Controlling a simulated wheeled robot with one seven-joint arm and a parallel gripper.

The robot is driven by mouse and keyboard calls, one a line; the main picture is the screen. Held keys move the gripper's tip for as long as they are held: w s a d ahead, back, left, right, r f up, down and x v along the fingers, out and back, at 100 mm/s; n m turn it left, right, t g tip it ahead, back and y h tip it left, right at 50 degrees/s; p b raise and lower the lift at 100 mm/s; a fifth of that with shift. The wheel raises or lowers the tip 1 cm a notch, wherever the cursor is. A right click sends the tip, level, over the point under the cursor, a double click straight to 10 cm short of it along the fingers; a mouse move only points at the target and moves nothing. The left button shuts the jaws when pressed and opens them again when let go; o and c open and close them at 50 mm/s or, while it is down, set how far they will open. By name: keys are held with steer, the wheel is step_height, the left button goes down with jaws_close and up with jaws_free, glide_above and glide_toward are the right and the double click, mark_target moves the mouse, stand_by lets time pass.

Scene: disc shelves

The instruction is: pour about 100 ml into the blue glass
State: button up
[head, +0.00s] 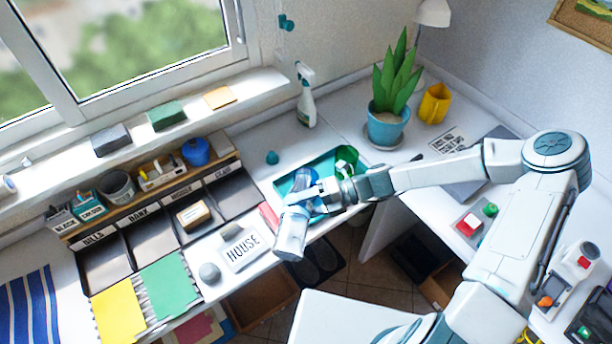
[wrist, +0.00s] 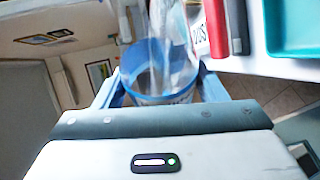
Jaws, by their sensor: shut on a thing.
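The blue glass (head: 304,178) shows behind my gripper, at the teal tray (head: 284,187), and is partly hidden by the gripper. A green glass (head: 346,157) stands at the tray's far right. No stream of liquid can be made out.
A red item (head: 269,216) lies beside the tray. A spray bottle (head: 306,98) and a potted plant (head: 388,110) stand behind.

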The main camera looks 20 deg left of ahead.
steer(key=shift+r, duration=0.15)
stand_by(0.7)
step_height(320, 180, down, 2)
steer(key=b, duration=0.3)
steer(key=shift+s+f+n+t+b, duration=0.3)
steer(key=shift+n+b, duration=0.2)
steer(key=shift+b, duration=0.2)
steer(key=shift+s+b, duration=0.1)
steer(key=shift+b, duration=0.2)
steer(key=shift+r+h, duration=0.1)
steer(key=shift+h, duration=0.2)
steer(key=shift+s+f+n+t+b, duration=0.1)
steer(key=shift+f+n+t+b, duration=0.2)
steer(key=shift+n+b, duration=0.15)
steer(key=shift+r+p, duration=0.35)
steer(key=shift+p, duration=0.1)
steer(key=shift+f, duration=0.1)
